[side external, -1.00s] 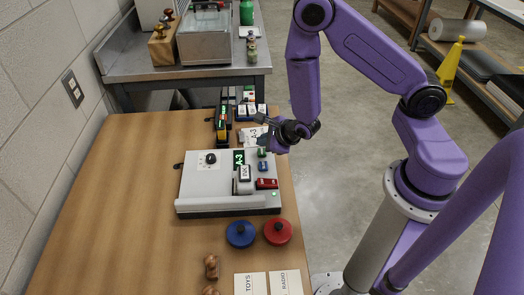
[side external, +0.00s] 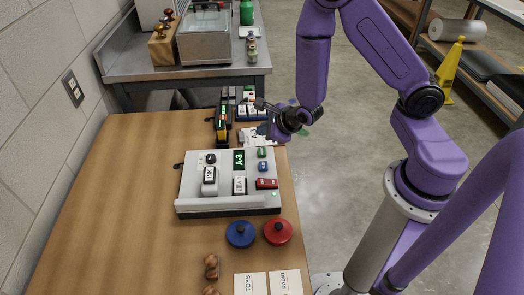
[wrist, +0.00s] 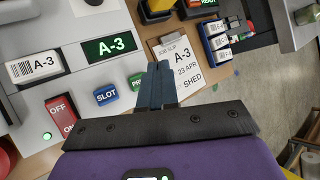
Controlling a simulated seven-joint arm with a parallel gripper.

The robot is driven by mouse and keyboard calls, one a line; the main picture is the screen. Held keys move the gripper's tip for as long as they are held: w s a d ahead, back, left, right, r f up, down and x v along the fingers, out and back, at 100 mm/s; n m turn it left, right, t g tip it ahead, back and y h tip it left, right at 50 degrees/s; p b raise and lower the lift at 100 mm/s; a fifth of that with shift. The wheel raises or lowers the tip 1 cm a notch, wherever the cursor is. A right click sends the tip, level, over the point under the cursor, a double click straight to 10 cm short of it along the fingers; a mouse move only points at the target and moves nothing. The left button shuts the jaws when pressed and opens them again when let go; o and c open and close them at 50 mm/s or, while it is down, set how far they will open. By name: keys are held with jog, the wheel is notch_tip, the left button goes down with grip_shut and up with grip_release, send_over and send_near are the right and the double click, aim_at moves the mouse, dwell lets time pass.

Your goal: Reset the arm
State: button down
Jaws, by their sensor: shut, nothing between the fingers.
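My gripper (side external: 264,129) hangs over the far right edge of the wooden table, past the grey-white machine. In the wrist view its blue-grey fingers (wrist: 157,82) are closed together with nothing between them. They overlap the clipboard's job slip (wrist: 184,62), which reads A-3, 23 APR, SHED. The machine (side external: 225,207) has a green display (side external: 239,160) reading A-3. A white label block (wrist: 34,68) with a barcode and A-3 lies on it beside the display. Another white piece (side external: 210,176) stands on its left part.
A red switch (side external: 267,183) and SLOT (wrist: 106,95) and PRINT buttons are on the machine. A blue holder (wrist: 215,43) with labelled white blocks stands behind. Blue (side external: 240,234) and red (side external: 278,232) round-knobbed items sit in front. The table's left side is clear.

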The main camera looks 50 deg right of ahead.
jog(key=shift+s+a+r, duration=0.1)
jog(key=shift+a, duration=0.2)
jog(key=s+a+r+n+g+y, duration=0.55)
jog(key=s+a+n, duration=0.55)
jog(key=n, duration=0.7)
jog(key=s+d+r+n+g+h, duration=0.1)
jog(key=s+d+r+n+h, duration=0.1)
jog(key=s+d+r+n, duration=0.2)
jog(key=s+d+r+n+g+h, duration=0.2)
jog(key=s+d+r+n, duration=0.2)
jog(key=s+n, duration=0.6)
notch_tip(320, 180, up, 3)
jog(key=n, duration=0.8)
jog(key=shift+s+d+f+h, duration=0.15)
jog(key=shift+s+h, duration=0.15)
jog(key=shift+h, duration=0.05)
